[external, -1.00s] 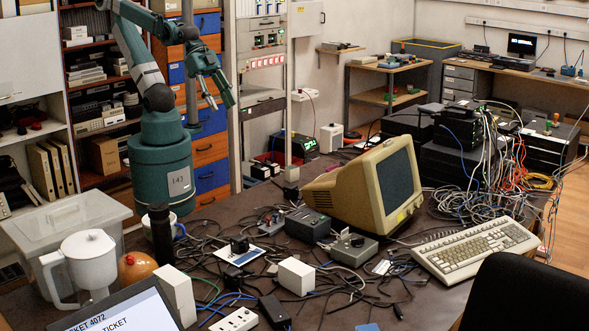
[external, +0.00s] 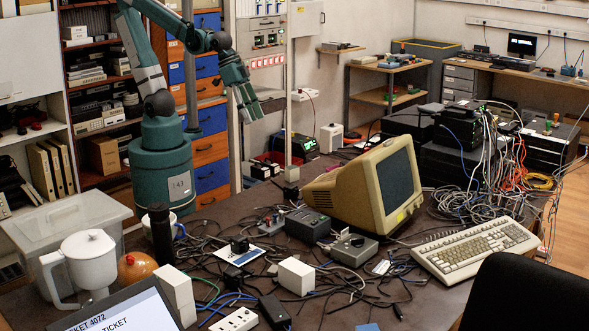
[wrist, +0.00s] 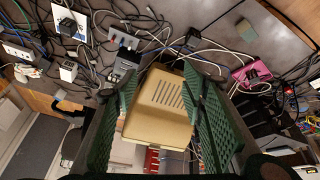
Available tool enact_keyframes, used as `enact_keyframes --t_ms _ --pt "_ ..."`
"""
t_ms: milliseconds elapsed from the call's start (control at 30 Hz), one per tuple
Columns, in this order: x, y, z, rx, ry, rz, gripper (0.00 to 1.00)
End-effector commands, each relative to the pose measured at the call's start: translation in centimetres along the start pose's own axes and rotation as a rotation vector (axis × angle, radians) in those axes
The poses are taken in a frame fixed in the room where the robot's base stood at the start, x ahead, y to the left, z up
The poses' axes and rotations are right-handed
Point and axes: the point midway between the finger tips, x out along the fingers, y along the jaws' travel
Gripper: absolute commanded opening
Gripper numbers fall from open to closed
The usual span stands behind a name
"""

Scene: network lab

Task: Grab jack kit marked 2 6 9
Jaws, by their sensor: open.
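I cannot read a 2 6 9 marking on anything, so I cannot tell which item is the jack kit. A white-and-blue card with a small black part on it (external: 238,254) lies among cables on the desk; a similar card (wrist: 68,22) shows at the upper left of the wrist view. A grey box with a dark knob (external: 353,249) sits in front of the monitor. My gripper (external: 251,112) is high above the back left of the desk, pointing down, open and empty. In the wrist view its green fingers (wrist: 160,72) are spread, with the beige monitor visible between them.
The beige monitor (external: 385,185) stands mid-desk, with a keyboard (external: 476,249) to its right. Tangled cables cover much of the desk (external: 420,290). A white box (external: 296,276), a power strip (external: 236,320) and a white jug (external: 90,262) stand toward the front. A pink item (wrist: 252,73) shows in the wrist view.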

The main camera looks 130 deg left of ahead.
Motion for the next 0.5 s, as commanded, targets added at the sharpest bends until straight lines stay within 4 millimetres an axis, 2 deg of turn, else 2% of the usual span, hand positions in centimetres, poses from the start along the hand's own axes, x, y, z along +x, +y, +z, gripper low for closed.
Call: enact_keyframes --t_ms 500 --pt "6.8 -7.5 -2.1 -0.274 -0.109 -0.086 0.41"
